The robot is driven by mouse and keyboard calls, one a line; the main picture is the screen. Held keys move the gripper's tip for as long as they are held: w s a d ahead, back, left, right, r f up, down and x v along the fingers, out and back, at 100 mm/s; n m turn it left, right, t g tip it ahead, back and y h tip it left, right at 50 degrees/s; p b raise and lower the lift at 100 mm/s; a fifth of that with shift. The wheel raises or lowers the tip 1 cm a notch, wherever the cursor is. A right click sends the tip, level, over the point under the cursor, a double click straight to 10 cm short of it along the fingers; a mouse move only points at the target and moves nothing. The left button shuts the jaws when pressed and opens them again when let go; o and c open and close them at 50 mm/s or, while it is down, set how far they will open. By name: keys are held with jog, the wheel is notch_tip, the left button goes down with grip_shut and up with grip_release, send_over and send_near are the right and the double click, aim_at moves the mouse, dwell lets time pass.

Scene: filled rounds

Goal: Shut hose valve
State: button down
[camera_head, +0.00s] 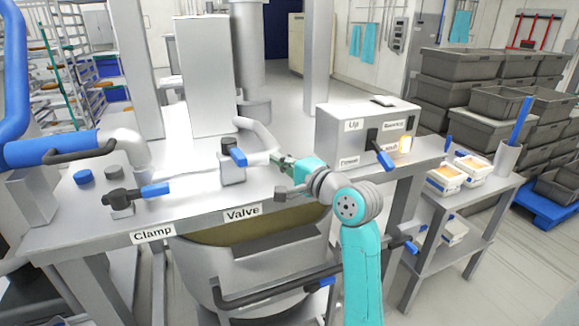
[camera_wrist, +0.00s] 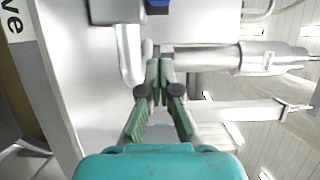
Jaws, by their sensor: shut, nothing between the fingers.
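The hose valve (camera_head: 231,172) stands on the grey table behind the "Valve" label (camera_head: 242,213). It is a grey block with a black pivot and a blue handle (camera_head: 238,157). A pale hose (camera_head: 262,134) curves beside it. My gripper (camera_head: 276,159) is to the right of the valve, close to the hose end and apart from the blue handle. In the wrist view my gripper (camera_wrist: 160,64) has its green fingers together and empty. The blue handle (camera_wrist: 157,4) is cut off at the top edge there, with part of the grey valve block (camera_wrist: 112,12).
A clamp (camera_head: 121,200) with a blue handle is at the left of the table. A control box (camera_head: 350,135) with a blue-tipped lever stands to the right of my gripper. A large vessel (camera_head: 205,268) is under the table. A side shelf (camera_head: 490,185) holds white tubs.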

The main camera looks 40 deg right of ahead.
aim_at(233, 150)
jog(key=shift+w+a, duration=0.95)
jog(key=shift+w, duration=0.2)
jog(key=shift+w+a, duration=0.9)
jog(key=shift+w, duration=0.2)
